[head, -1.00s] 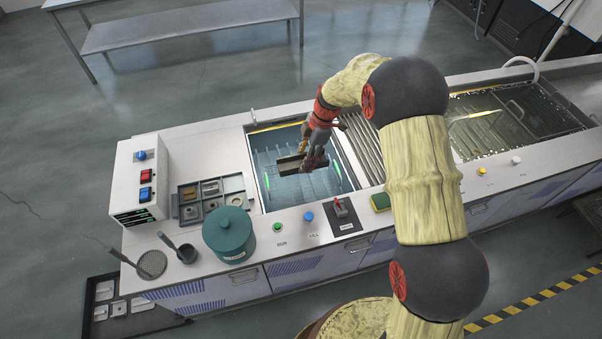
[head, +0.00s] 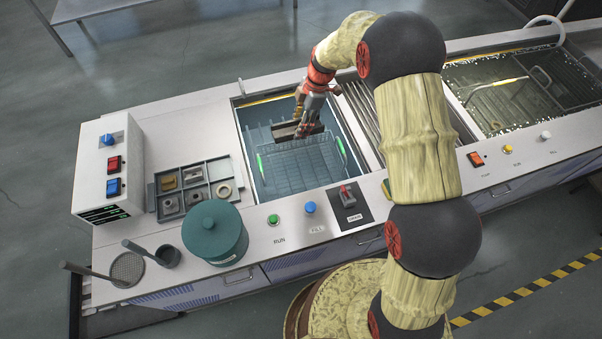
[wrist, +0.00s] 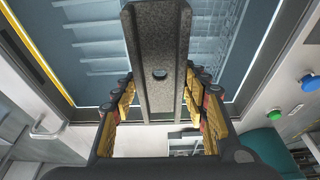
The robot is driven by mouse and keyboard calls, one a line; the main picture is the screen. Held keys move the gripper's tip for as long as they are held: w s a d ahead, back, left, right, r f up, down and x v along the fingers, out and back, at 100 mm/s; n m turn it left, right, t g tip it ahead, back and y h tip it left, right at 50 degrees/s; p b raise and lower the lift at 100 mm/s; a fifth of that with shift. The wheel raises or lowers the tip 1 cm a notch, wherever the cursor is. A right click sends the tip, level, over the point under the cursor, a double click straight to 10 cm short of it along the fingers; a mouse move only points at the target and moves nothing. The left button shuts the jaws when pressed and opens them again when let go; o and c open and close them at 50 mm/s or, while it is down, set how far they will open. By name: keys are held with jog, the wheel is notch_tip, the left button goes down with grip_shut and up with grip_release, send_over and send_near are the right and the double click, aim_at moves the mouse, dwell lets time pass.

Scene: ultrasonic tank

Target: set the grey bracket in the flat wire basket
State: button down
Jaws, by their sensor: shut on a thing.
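My gripper (head: 308,116) is shut on the grey bracket (head: 288,131), a long channel-shaped piece with a round hole. The bracket (wrist: 158,62) fills the middle of the wrist view, between the two fingers. It hangs over the far half of the open tank. The flat wire basket (head: 300,172) lies down in this tank, with green grips at its left and right sides. The bracket appears apart from it, though the height between them is hard to judge. Some basket mesh (wrist: 212,28) shows at the top of the wrist view, partly hidden behind the bracket.
The tank rim surrounds the basket. A parts tray (head: 195,187), a teal lidded pot (head: 215,233) and a control box (head: 108,170) stand to the left. A ribbed drain area (head: 365,118) and a second basin with a wire basket (head: 510,100) lie to the right.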

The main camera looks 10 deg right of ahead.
jog(key=b, duration=0.9)
send_over(297, 161)
notch_tip(297, 161, down, 10)
jog(key=f+b, duration=0.1)
jog(key=f, duration=0.5)
jog(key=d+f+b, duration=0.1)
jog(key=f, duration=0.3)
jog(key=shift+w+b, duration=0.2)
jog(key=shift+b, duration=0.1)
jog(key=shift+f, duration=0.15)
jog(key=c, duration=1)
grip_release()
jog(key=shift+s, duration=0.1)
